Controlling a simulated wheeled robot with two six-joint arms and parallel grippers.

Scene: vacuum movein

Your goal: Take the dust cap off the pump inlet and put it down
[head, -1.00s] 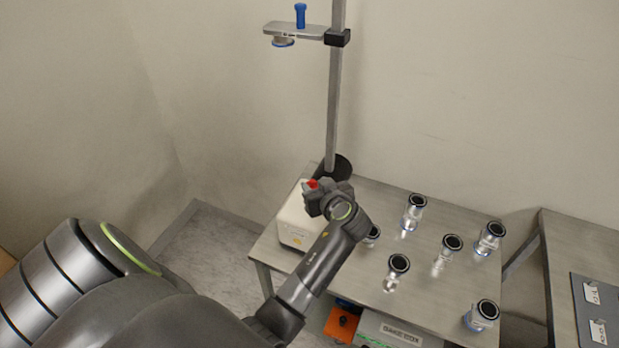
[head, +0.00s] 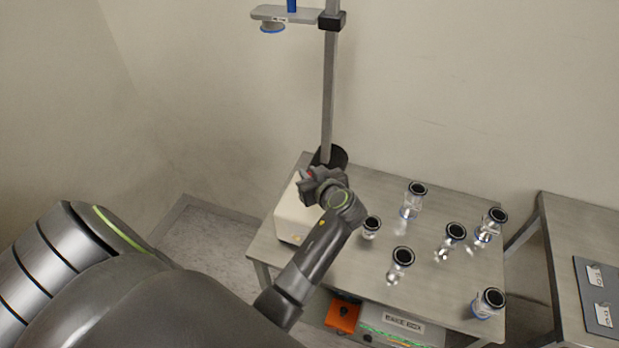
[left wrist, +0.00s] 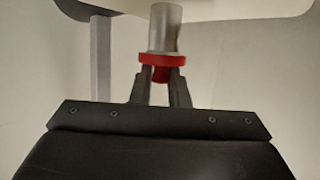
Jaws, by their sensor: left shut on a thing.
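My left gripper (head: 310,184) is at the upper end of the cream pump body (head: 291,220) on the table. In the left wrist view its two fingers (left wrist: 161,88) are shut on the red dust cap (left wrist: 162,60). The cap's wide rim sits against the end of the grey inlet pipe (left wrist: 164,28), with no clear gap between them. The cream body shows behind the pipe at the top of that view. In the head view the gripper hides nearly all of the cap and the inlet. My right gripper does not show.
Several clear fittings with black rings, one of them here (head: 403,256), stand on the grey table (head: 345,262) right of my arm. An upright pole (head: 328,95) with a side bracket (head: 285,14) rises behind the pump. A second table (head: 575,235) stands at the right.

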